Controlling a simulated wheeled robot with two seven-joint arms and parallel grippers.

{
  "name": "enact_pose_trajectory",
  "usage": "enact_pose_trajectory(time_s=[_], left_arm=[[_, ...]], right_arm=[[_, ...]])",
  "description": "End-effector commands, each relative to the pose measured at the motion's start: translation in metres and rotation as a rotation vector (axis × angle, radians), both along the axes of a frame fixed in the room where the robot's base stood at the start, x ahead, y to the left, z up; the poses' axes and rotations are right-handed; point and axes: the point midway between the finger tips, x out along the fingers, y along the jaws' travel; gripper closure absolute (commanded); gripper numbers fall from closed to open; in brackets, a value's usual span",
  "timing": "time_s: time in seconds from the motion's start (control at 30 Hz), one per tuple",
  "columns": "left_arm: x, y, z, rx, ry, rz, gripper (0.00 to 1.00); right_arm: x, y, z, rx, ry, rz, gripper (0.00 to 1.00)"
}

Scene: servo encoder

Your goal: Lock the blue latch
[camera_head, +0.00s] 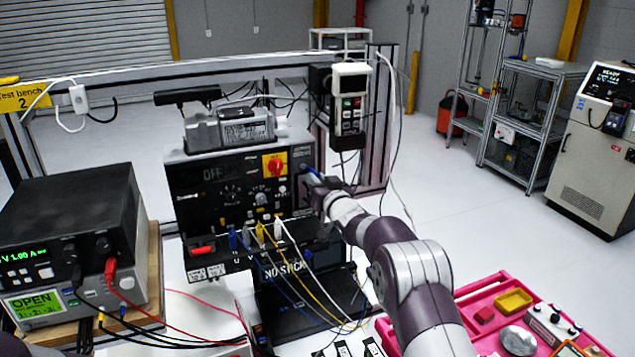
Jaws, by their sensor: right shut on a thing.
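The blue latch (313,172) is a small blue piece at the right edge of the black test unit's front panel (240,195). Most of it is hidden by my right gripper (312,184), which is at the panel's right side. My right gripper is shut on the blue latch, though its fingertips are small and partly covered by my wrist. Whether the latch is turned to locked cannot be made out. My left gripper is not in view.
A red rotary switch (275,165) on yellow is left of the latch. Blue, yellow and white cables (283,262) hang from the panel's front. A remote pendant (349,105) hangs above. A power supply (70,235) stands left; a pink tray (480,300) lies lower right.

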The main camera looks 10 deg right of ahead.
Motion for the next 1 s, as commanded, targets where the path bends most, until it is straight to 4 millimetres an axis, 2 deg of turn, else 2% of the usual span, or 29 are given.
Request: enact_pose_trajectory(time_s=[0.7, 0.73, 0.8, 1.0], left_arm=[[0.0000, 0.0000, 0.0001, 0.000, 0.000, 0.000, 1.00], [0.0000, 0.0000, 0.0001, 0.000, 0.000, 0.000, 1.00], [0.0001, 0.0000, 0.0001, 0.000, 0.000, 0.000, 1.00], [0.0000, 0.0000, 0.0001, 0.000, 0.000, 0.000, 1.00]], right_arm=[[-0.0001, 0.0000, 0.0010, -0.001, -0.002, 0.001, 1.00], [-0.0001, 0.0000, 0.0010, -0.001, -0.002, 0.001, 0.76], [-0.0001, 0.0000, 0.0009, -0.001, -0.002, 0.001, 0.57], [0.0000, 0.0000, 0.0005, 0.000, -0.001, 0.000, 0.57]])
